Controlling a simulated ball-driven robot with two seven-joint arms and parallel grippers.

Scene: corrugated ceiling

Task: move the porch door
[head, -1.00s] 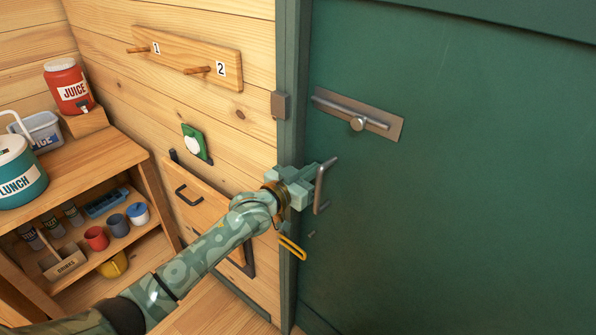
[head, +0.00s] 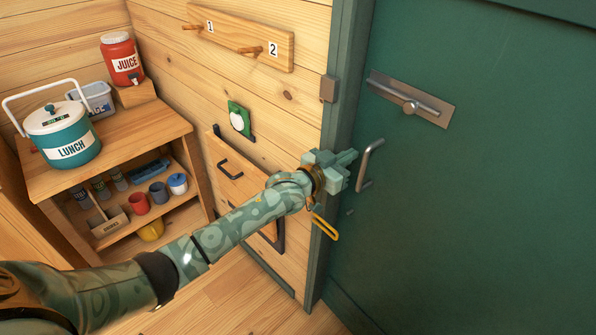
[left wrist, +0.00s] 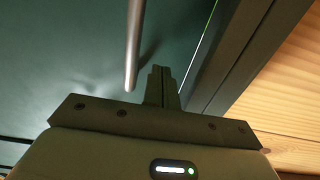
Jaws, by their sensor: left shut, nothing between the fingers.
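The green porch door (head: 480,200) fills the right side of the head view and looks closed against its green frame (head: 345,90). Its upright metal pull handle (head: 369,166) is near the left edge. My left gripper (head: 350,158) is shut and empty, just left of the handle. In the left wrist view, the shut fingers (left wrist: 162,84) point toward the door (left wrist: 60,60), with the handle bar (left wrist: 133,45) beside them on the left, apart from them. A metal bolt (head: 411,102) sits above the handle; its rod's left end stops short of the block (head: 328,89) on the frame. My right gripper is out of view.
A wooden shelf unit (head: 110,150) with a lunch cooler (head: 65,148), a red juice jug (head: 122,62) and mugs stands at left. A numbered peg board (head: 235,38) and a wooden panel with a black handle (head: 230,168) are on the wall. A yellow loop (head: 325,227) hangs below my gripper.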

